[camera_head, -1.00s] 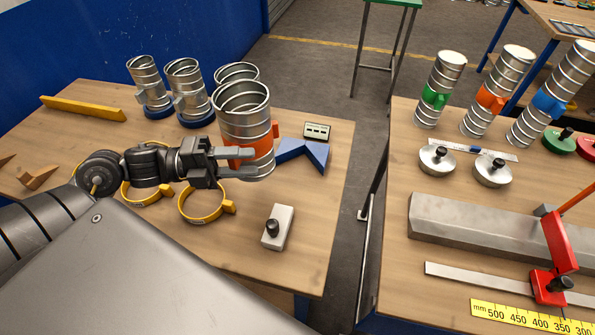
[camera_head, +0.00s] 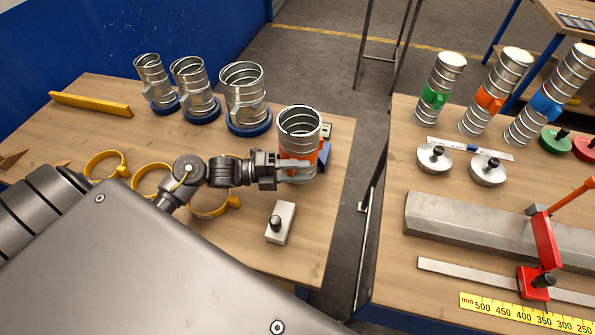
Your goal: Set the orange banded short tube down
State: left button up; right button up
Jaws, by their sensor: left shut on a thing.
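The orange banded short tube (camera_head: 300,126) is an upright silver spiral tube with an orange band, over the right part of the left table. My left gripper (camera_head: 292,170) is shut on its lower part, with one finger showing across the front. I cannot tell whether the tube's base touches the table. The tube partly hides a blue angled block (camera_head: 324,153) and a small pale device behind it. My right gripper is not in view.
Several silver tubes (camera_head: 243,85) stand in blue bases at the back of the left table (camera_head: 255,260). Yellow ring clamps (camera_head: 152,180) lie near my arm. A grey block with a black knob (camera_head: 280,223) stands in front. Tall banded tubes (camera_head: 438,90) stand on the right table.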

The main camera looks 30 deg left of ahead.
pick_arm(q)
jog(key=shift+f, duration=0.75)
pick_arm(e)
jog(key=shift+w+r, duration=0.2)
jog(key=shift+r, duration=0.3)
pick_arm(q)
jog(key=shift+f, duration=0.1)
jog(key=o, duration=1.2)
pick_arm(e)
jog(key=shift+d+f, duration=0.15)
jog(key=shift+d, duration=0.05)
